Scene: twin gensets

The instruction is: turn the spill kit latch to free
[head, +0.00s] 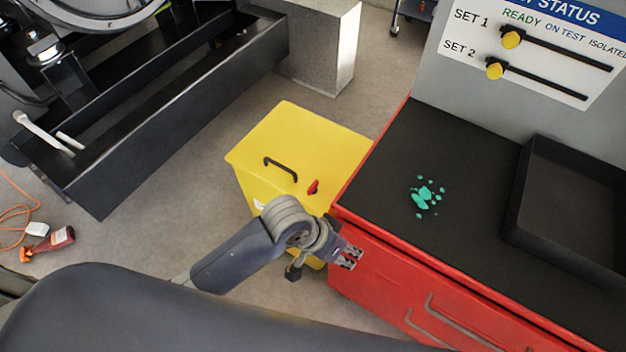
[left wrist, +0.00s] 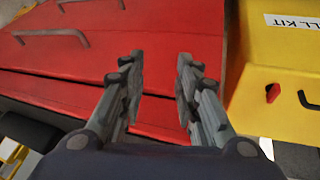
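The yellow spill kit box (head: 290,140) stands on the floor against the red cabinet. Its small red latch (head: 313,187) is on the lid, beside a black handle (head: 281,168). The latch also shows in the left wrist view (left wrist: 272,93), at the right, near the "KIT" label. My left gripper (head: 350,256) is at the red cabinet's front, to the right of and nearer than the latch. In the left wrist view my left gripper (left wrist: 158,88) has its fingers apart with nothing between them, facing the red cabinet. My right gripper is in neither view.
The red cabinet (head: 400,290) has a black top with green spots (head: 425,196) and a black tray (head: 575,200). A status board (head: 540,45) stands behind. A black genset frame (head: 180,120) and a grey block (head: 325,50) lie beyond the box.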

